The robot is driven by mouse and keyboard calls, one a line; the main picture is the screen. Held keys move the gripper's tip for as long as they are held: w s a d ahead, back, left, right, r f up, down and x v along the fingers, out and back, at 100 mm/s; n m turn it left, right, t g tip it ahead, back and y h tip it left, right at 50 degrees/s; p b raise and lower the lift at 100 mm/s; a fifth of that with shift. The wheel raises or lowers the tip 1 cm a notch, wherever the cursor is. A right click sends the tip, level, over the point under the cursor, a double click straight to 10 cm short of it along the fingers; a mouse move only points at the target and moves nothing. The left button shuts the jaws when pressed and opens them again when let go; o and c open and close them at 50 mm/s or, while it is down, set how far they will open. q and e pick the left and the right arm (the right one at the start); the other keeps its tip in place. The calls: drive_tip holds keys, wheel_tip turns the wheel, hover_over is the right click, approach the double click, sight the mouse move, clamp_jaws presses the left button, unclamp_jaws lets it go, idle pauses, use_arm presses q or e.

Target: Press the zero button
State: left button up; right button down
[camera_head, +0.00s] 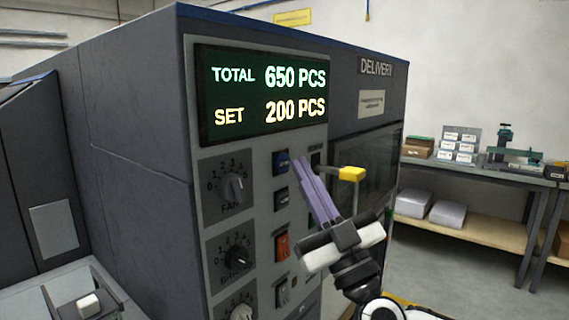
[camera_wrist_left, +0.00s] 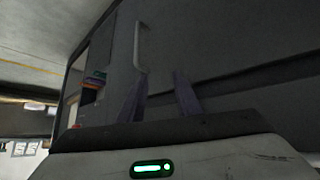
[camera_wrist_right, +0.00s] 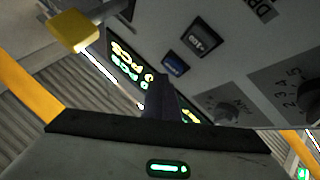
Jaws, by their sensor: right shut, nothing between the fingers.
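The grey machine's panel has a lit display (camera_head: 262,94) reading TOTAL 650 PCS and SET 200 PCS.
Below the blue button are a dark button (camera_head: 281,198), an orange switch (camera_head: 282,245) and a grey switch (camera_head: 282,292). Dials (camera_head: 234,187) line the left. A yellow-tipped part (camera_head: 351,174) sticks out right of my fingers. A workbench (camera_head: 480,172) stands farther right.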

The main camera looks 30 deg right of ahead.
idle(0.3)
drive_tip(key=shift+w+a+p, duration=0.15)
drive_tip(key=shift+w+p, duration=0.25)
drive_tip(key=shift+p, duration=0.15)
drive_tip(key=shift+w+a+y+p, duration=0.2)
drive_tip(key=shift+w+y+p, duration=0.15)
drive_tip(key=shift+w, duration=0.1)
idle(0.6)
idle(0.4)
drive_tip(key=shift+s+d, duration=0.35)
drive_tip(key=shift+s, duration=0.45)
